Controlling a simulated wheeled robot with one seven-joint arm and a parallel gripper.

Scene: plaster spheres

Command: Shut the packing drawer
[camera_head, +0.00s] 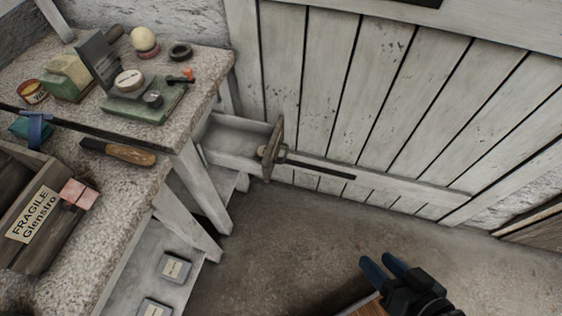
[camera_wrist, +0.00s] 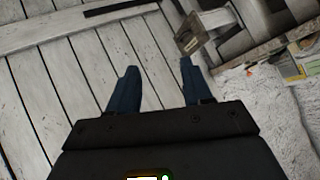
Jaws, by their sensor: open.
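The packing drawer (camera_head: 235,160) is a pale box with a brown wooden front (camera_head: 273,150). It sticks out to the right from under the far end of the workbench and stands open. Its front carries a small knob or handle, and the inside I can see looks empty. In the wrist view the drawer front (camera_wrist: 191,34) shows at the upper right, beyond the right fingertip. My gripper (camera_head: 382,268) is at the lower right in the head view, well apart from the drawer. Its blue fingers (camera_wrist: 158,78) are open with nothing between them.
The workbench (camera_head: 215,75) holds a green scale (camera_head: 145,103), a white sphere (camera_head: 143,39), tins and a chisel. A wooden crate marked FRAGILE (camera_head: 25,215) stands at the left. A plank wall (camera_head: 390,90) runs behind the drawer. The floor (camera_head: 290,250) between gripper and drawer is clear.

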